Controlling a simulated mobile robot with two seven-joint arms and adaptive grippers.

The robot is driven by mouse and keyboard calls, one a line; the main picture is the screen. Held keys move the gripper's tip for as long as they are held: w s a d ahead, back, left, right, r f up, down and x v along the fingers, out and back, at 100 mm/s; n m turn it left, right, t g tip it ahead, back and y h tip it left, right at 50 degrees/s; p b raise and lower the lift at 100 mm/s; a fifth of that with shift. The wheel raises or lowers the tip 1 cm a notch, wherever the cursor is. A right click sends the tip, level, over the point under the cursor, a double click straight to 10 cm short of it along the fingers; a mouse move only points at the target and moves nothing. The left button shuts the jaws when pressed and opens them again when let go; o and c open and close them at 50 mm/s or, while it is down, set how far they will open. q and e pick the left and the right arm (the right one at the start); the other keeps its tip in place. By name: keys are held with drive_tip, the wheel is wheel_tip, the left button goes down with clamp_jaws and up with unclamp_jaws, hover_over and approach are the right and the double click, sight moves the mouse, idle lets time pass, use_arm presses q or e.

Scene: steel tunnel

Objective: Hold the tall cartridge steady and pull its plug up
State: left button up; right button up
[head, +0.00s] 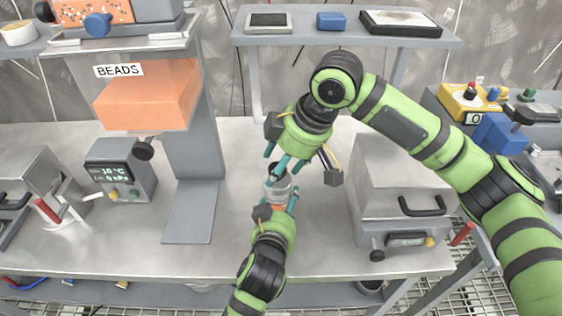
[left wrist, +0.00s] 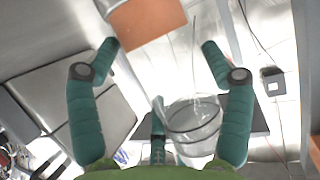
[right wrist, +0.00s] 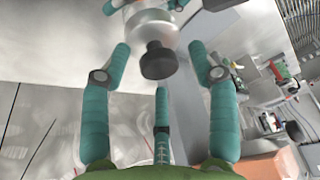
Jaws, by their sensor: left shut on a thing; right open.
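The tall cartridge (head: 278,190) stands near the middle of the bench with a silver top and some orange below it. My left gripper (head: 277,203) comes from the front and is shut on it. The dark plug (right wrist: 158,61) sticks out of the silver top (right wrist: 150,28) in the right wrist view, where left fingertips also flank the cartridge. My right gripper (head: 284,163) is open, its fingers coming down around the plug. In the right wrist view the plug lies between its spread fingers, with gaps on both sides. The cartridge's lower part is hidden by my left gripper.
The BEADS hopper (head: 150,97) and a small display box (head: 121,167) stand to the left. A steel box with a dark handle (head: 405,190) stands close on the right. A shelf (head: 345,38) runs behind. A clear ringed vessel (left wrist: 190,125) shows in the left wrist view.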

clamp_jaws()
drive_tip(key=shift+r, duration=0.75)
unclamp_jaws()
drive_tip(key=v, duration=1.2)
drive_tip(key=shift+s, duration=0.15)
